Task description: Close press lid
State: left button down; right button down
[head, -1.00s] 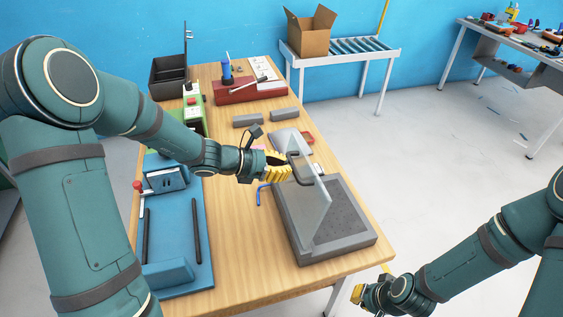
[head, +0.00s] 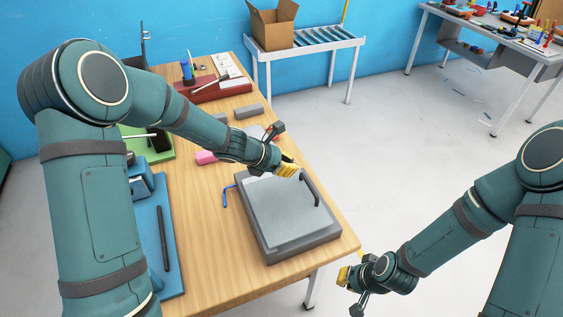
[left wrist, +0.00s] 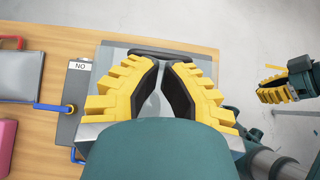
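The press (head: 290,253) is a dark grey box near the table's front right edge. Its light grey lid (head: 275,212) now lies down over the base, flat or nearly so; a small remaining gap cannot be ruled out. The dark bar handle (head: 311,190) is on the lid's right side. My left gripper (head: 292,170) is at the lid's far edge, close to the handle, with yellow fingertips nearly together and nothing held. In the left wrist view the handle (left wrist: 165,52) is just beyond the fingertips. My right gripper (head: 345,276) hangs off the table's front right; its opening is unclear.
A blue fixture (head: 165,240) stands left of the press, partly behind my left arm. A blue hooked lever (head: 227,195) sticks out at the press's left. Grey blocks (head: 248,112) and a red tray (head: 212,90) are farther back.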

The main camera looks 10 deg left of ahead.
aim_at(307, 183)
pick_arm(q)
jog(key=shift+g+y, duration=0.5)
jog(key=shift+y, duration=0.1)
jog(key=shift+x, duration=4)
jog(key=shift+w+d+f+b, duration=0.2)
jog(key=shift+f+b, duration=0.1)
jog(key=shift+f, duration=0.3)
jog(key=shift+w+d+f+b, duration=0.1)
jog(key=shift+d+f+b, duration=0.15)
jog(key=shift+f, duration=0.5)
pick_arm(e)
jog(key=shift+w+d+f, duration=0.2)
jog(key=shift+d+f, duration=0.1)
jog(key=shift+f, duration=0.45)
pick_arm(q)
jog(key=shift+s+f, duration=0.1)
jog(key=shift+f, duration=0.1)
